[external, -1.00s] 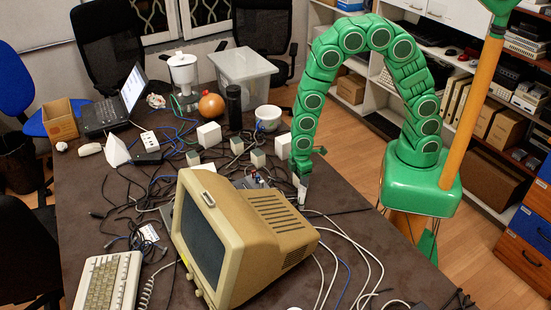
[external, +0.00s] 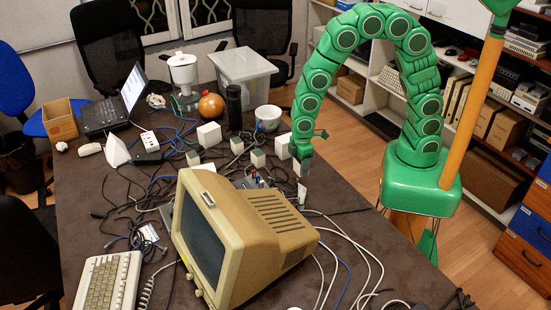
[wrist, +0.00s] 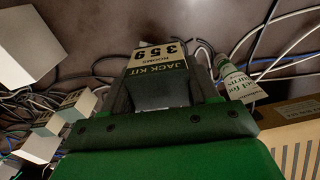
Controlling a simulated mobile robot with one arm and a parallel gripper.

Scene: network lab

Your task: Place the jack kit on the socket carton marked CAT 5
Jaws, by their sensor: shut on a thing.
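My gripper (wrist: 160,82) is shut on the jack kit (wrist: 157,54), a small box with a cream label reading "JACK KIT ROOMS 359" in the wrist view. In the external view my gripper (external: 302,166) is over the right side of the table, behind the beige monitor; the kit cannot be made out there. Several small pale cartons stand to the left of my gripper, among them one nearby (external: 283,147) and one farther left (external: 258,158). A labelled carton (wrist: 78,104) shows at left in the wrist view. I cannot read a CAT 5 mark on any.
A white tube with green print (wrist: 238,84) stands close beside my gripper. The beige monitor (external: 250,240) is in front. Loose cables cover much of the table. A white bowl (external: 268,118), dark cylinder (external: 233,105) and orange ball (external: 211,107) are farther back.

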